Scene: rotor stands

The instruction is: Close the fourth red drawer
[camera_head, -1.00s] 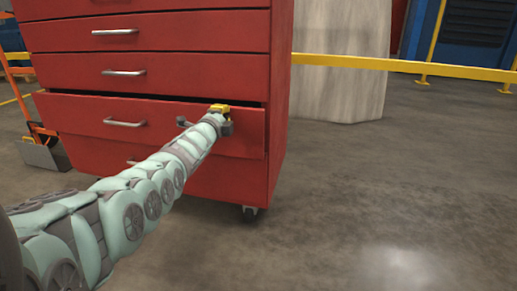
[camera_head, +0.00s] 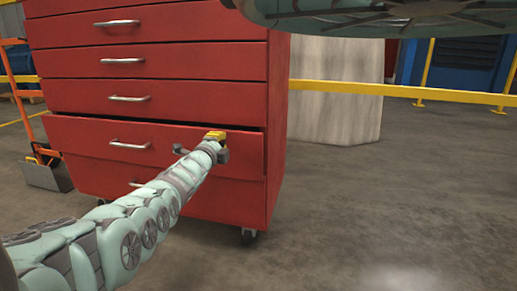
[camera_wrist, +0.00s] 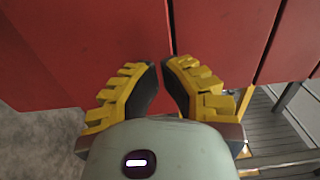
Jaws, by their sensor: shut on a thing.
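The red drawer (camera_head: 88,137) is the fourth drawer front counted down from the top of the head view. It stands slightly out from the cabinet, with a dark gap along its top edge. Its silver handle (camera_head: 130,145) is left of my gripper. My gripper (camera_head: 216,141) is at the right part of this drawer front, by its top edge. In the wrist view, the yellow fingers (camera_wrist: 162,66) are close together against the red front, at a dark seam. They are shut on the drawer; the exact grip is hard to see.
The red cabinet (camera_head: 277,125) stands on casters, its upper drawers flush. A pale column (camera_head: 338,110) and a yellow rail (camera_head: 430,94) stand behind on the right. An orange hand truck (camera_head: 25,110) is at the left. Floor (camera_head: 390,210) is clear at right.

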